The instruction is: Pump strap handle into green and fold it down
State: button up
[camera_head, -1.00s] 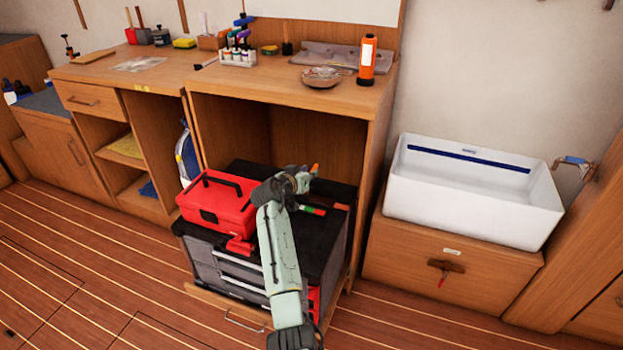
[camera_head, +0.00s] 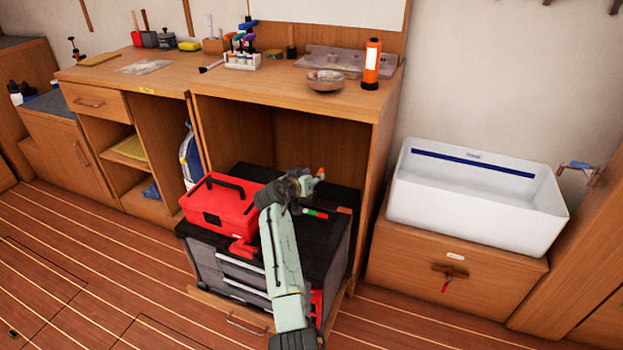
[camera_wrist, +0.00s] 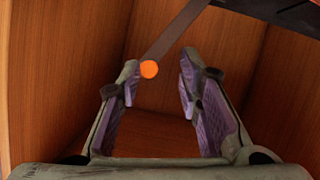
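The strap handle shows in the wrist view as a dark bar (camera_wrist: 178,30) ending in an orange knob (camera_wrist: 149,69). The knob appears just beyond my fingertips, nearer the left finger. In the head view a small orange tip (camera_head: 320,172) shows beside my gripper (camera_head: 308,185), over the black top of the grey tool chest. A short strip with green and red parts (camera_head: 318,213) lies just below my gripper. My gripper (camera_wrist: 157,78) is open and empty, its purple-padded fingers apart. My wrist hides most of the strap and handle in the head view.
A red toolbox (camera_head: 220,205) stands on the grey chest (camera_head: 240,268), left of my gripper. The wooden bench (camera_head: 290,98) surrounds the chest, with its side panel (camera_head: 375,170) close on the right. A white sink (camera_head: 480,195) stands farther right. The floor in front is clear.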

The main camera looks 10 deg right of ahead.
jog(key=v, duration=1.2)
